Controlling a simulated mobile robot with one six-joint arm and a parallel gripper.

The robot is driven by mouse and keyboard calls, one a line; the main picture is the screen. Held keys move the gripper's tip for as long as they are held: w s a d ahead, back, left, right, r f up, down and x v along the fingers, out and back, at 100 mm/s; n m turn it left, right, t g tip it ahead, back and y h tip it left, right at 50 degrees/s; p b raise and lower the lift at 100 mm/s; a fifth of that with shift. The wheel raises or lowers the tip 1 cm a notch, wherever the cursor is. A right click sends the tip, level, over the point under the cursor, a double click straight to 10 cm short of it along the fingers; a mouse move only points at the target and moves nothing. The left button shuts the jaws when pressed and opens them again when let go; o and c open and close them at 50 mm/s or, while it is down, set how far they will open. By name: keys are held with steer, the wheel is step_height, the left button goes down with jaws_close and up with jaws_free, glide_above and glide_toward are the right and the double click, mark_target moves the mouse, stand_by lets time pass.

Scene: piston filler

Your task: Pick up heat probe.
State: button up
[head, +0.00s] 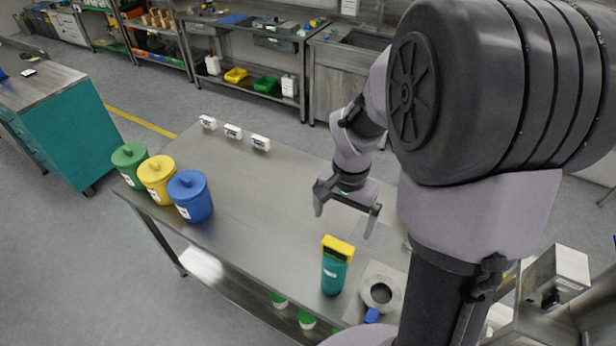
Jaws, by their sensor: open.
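The likeliest heat probe is a teal device with a yellow top (335,266), standing upright on the steel table (250,215) near its front right edge. The picture does not confirm its identity. My gripper (346,219) is above the table, behind and slightly right of this device in the picture. Its two fingers are spread apart, point down and hold nothing. The gripper is clear of the device. My large arm link hides the area to the right.
Green (130,166), yellow (158,180) and blue (190,197) lidded buckets stand at the table's left end. Small white labelled blocks (232,131) line the back edge. A round metal opening (380,293) lies right of the teal device. The table's middle is clear.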

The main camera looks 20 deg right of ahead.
step_height(320, 180, down, 17)
steer(key=b, duration=0.3)
steer(key=shift+a+f, duration=0.1)
steer(key=shift+a, duration=0.05)
steer(key=c, duration=1.6)
step_height(320, 180, up, 48)
steer(key=p, duration=2.3)
glide_above(336, 256)
steer(key=w, duration=0.1)
steer(key=shift+w+d, duration=0.1)
steer(key=shift+d, duration=0.35)
